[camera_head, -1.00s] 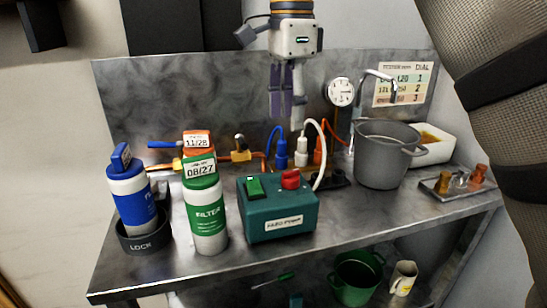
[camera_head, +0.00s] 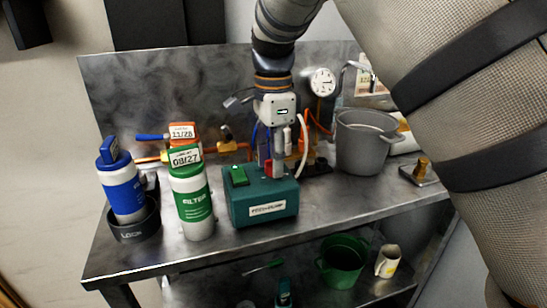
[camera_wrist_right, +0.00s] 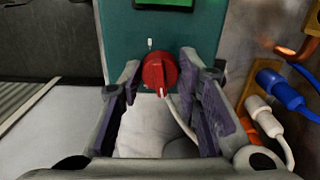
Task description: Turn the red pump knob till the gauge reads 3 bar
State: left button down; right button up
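The red pump knob (camera_wrist_right: 158,72) sits on top of the teal pump box (camera_head: 262,209). In the right wrist view it lies between the tips of my right gripper (camera_wrist_right: 160,75), with a narrow gap showing on each side. In the head view my right gripper (camera_head: 271,163) points down at the box and mostly hides the knob. Its fingers are apart and do not visibly grip it. The round white gauge (camera_head: 322,82) is by the back panel; its needle is too small to read. My left gripper is not in view.
A green-labelled filter (camera_head: 194,205) and a blue-labelled filter (camera_head: 124,190) stand left of the pump. A grey pot (camera_head: 362,150) stands to the right. Blue and white plugs with cables lie close behind the pump. The bench front is clear.

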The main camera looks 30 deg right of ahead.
jog(key=c, duration=0.4)
jog(key=shift+c, duration=0.2)
jog(key=n, duration=0.6)
jog(key=shift+n, duration=0.3)
jog(key=n, duration=0.3)
jog(key=shift+n, duration=0.3)
grip_shut()
jog(key=n, duration=0.3)
jog(key=shift+n, duration=0.3)
jog(key=n, duration=1.3)
jog(key=shift+n, duration=0.4)
